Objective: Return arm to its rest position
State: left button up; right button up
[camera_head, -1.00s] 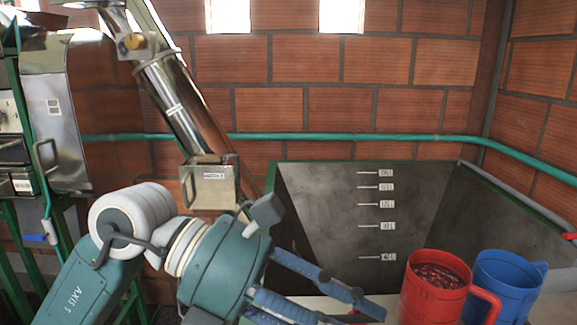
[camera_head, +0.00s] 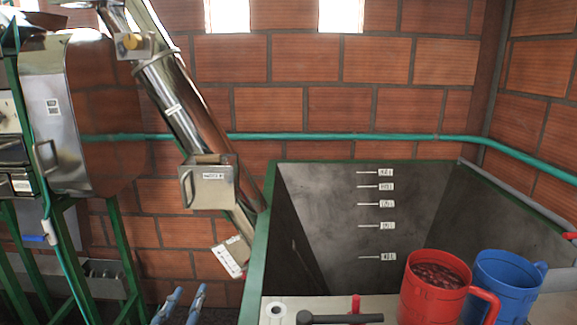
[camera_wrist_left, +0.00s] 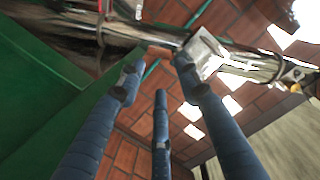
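My left gripper (camera_head: 182,304) shows only as blue fingertips at the bottom edge of the head view, left of the hopper. In the left wrist view, the left gripper (camera_wrist_left: 157,80) has its blue fingers spread apart with nothing between them. The rest of the left arm is out of the head view. My right gripper is in neither view.
A green-rimmed hopper (camera_head: 257,262) with level marks stands at centre. A red jug (camera_head: 428,300) of red cherries and a blue jug (camera_head: 505,290) stand at front right. A slanted metal elevator tube (camera_head: 183,112) and metal machine (camera_head: 60,120) are at left.

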pick_arm(q)
jog(key=s+a+f+n+g, duration=0.1)
jog(key=s+f+g, duration=0.2)
jog(key=s+f, duration=0.35)
jog(key=s+a+f+g, duration=0.1)
jog(key=s+f+g, duration=0.3)
jog(key=f, duration=0.6)
jog(key=s+d+f+g, duration=0.1)
jog(key=s+f+g, duration=0.2)
jog(key=s+f, duration=0.4)
jog(key=s+f+g, duration=0.3)
jog(key=s+f, duration=0.1)
jog(key=s, duration=0.6)
notch_tip(320, 180, down, 24)
jog(key=g, duration=0.2)
jog(key=s+a+f, duration=0.3)
jog(key=s+f, duration=1.5)
jog(key=shift+s+g, duration=0.2)
jog(key=shift+g, duration=0.2)
